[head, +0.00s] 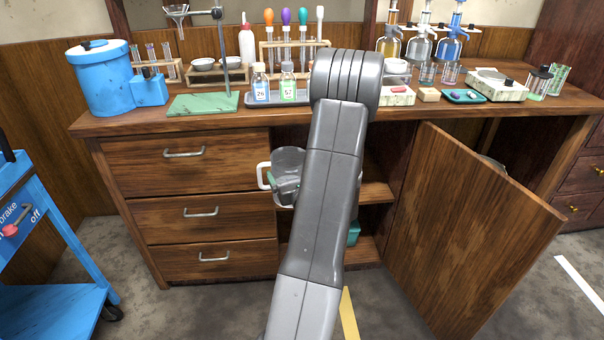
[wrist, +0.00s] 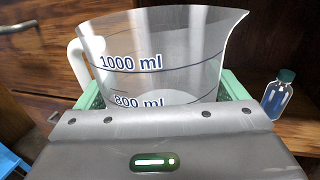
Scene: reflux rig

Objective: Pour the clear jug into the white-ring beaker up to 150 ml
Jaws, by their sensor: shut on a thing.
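The clear jug (wrist: 165,50) with a white handle fills the wrist view, its 1000 ml and 800 ml marks facing me. My gripper (wrist: 162,92) is shut on it, with a green finger at each side. The jug looks roughly upright. A pale oval shows low inside; I cannot tell whether it is liquid. In the head view the jug (head: 290,158) is in front of the open cupboard, below the bench top, partly hidden by my arm. Two small clear beakers (head: 428,72) (head: 449,74) stand on the bench at right; I cannot make out a white ring.
The cupboard door (head: 470,225) stands open at right. A bottle with a green cap (wrist: 278,96) stands on the cupboard shelf. A blue cart (head: 55,240) stands at left.

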